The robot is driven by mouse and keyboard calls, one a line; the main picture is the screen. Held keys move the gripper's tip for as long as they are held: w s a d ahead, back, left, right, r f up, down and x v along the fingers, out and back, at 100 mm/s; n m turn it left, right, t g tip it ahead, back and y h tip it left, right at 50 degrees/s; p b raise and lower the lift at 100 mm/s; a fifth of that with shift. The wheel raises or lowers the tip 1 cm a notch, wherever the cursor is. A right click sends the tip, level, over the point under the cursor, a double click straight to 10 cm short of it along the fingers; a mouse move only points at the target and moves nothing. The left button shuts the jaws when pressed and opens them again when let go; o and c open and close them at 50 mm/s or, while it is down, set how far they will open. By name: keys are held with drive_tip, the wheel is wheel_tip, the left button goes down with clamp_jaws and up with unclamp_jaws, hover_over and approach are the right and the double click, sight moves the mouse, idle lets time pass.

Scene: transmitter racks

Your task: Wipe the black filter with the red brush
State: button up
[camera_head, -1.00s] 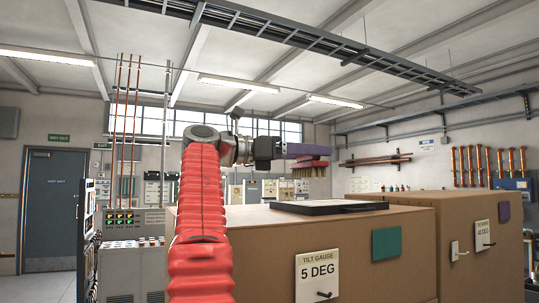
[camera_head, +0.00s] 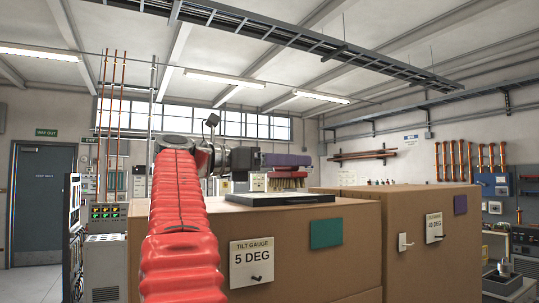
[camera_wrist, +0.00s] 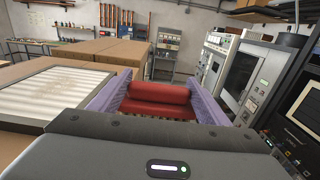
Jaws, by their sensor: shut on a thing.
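My gripper (camera_head: 300,160), with purple fingers, is shut on the red brush (camera_head: 292,174). In the head view the brush is level, with tan bristles pointing down. The black filter (camera_head: 280,199) lies flat on a brown box, seen edge-on as a dark frame. The bristle tips appear just above the filter's far side; contact cannot be told. In the wrist view the red brush (camera_wrist: 158,98) lies between the purple fingers, and its bristles are mostly hidden. The filter's pale pleated face (camera_wrist: 55,95) shows to the left of the brush there.
The large brown box (camera_head: 190,250) bears a "5 DEG" tilt gauge plate (camera_head: 252,262) and a green panel (camera_head: 326,233). Another brown box (camera_head: 420,250) stands at right. In the wrist view, equipment racks (camera_wrist: 225,70) stand on the right.

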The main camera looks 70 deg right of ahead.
drive_tip(key=w+a+f+n+t, duration=0.5)
drive_tip(key=w+a+f, duration=0.7)
drive_tip(key=f, duration=1.4)
drive_tip(key=w+a+f+n+t, duration=0.5)
drive_tip(key=w+a+f+t, duration=0.5)
drive_tip(key=a+f, duration=1.2)
drive_tip(key=w+a+f+n+t, duration=0.6)
drive_tip(key=w+a+f, duration=0.9)
drive_tip(key=f, duration=1.4)
drive_tip(key=a+t, duration=0.2)
drive_tip(key=a, duration=0.1)
drive_tip(key=shift+f, duration=0.3)
drive_tip(key=shift+a, duration=0.1)
